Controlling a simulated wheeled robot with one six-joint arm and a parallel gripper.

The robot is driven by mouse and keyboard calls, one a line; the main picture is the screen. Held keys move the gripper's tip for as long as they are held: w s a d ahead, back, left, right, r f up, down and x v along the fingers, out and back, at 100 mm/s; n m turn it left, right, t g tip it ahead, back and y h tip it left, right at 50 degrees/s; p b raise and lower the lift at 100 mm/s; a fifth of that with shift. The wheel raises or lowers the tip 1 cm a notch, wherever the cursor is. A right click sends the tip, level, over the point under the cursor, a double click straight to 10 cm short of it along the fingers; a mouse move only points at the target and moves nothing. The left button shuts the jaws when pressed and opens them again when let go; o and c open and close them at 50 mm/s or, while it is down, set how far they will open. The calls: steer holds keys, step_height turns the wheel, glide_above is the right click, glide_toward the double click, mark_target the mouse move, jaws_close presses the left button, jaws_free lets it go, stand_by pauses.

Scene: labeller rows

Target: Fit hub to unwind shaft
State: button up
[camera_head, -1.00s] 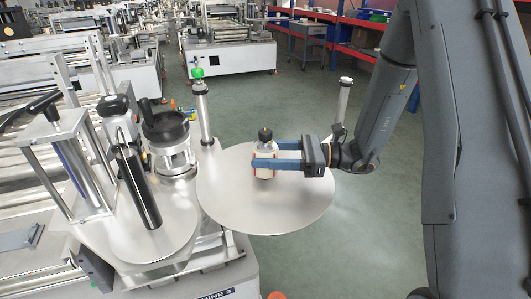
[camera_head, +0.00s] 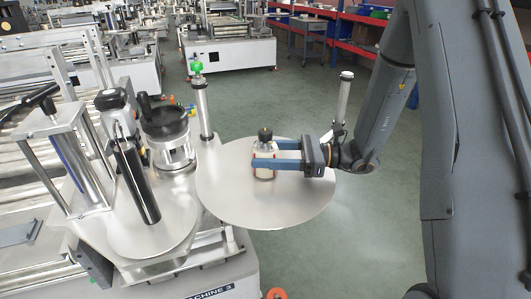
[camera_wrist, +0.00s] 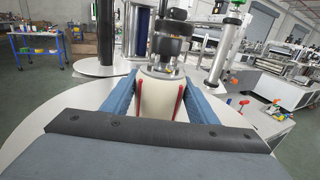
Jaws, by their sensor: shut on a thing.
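My gripper (camera_head: 262,164) is shut on a white, cylindrical hub (camera_head: 264,173), one blue finger on each side. The hub stands upright over the middle of a large silver disc (camera_head: 240,205). Red strips show on its sides in the wrist view, where the hub (camera_wrist: 158,98) fills the gap between the fingers. A black knob (camera_head: 265,135) on a metal collar rises above the hub, apparently the tip of the unwind shaft. The hub's lower end looks close to the disc; whether it touches is hidden.
A post with a green knob (camera_head: 201,98) stands behind the disc, and another metal post (camera_head: 343,98) at the right. A black-topped unit (camera_head: 168,130) and a black roller (camera_head: 136,180) stand to the left. Open green floor lies beyond.

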steer(key=shift+f, duration=0.25)
steer(key=o, duration=1.4)
steer(key=shift+d, duration=0.1)
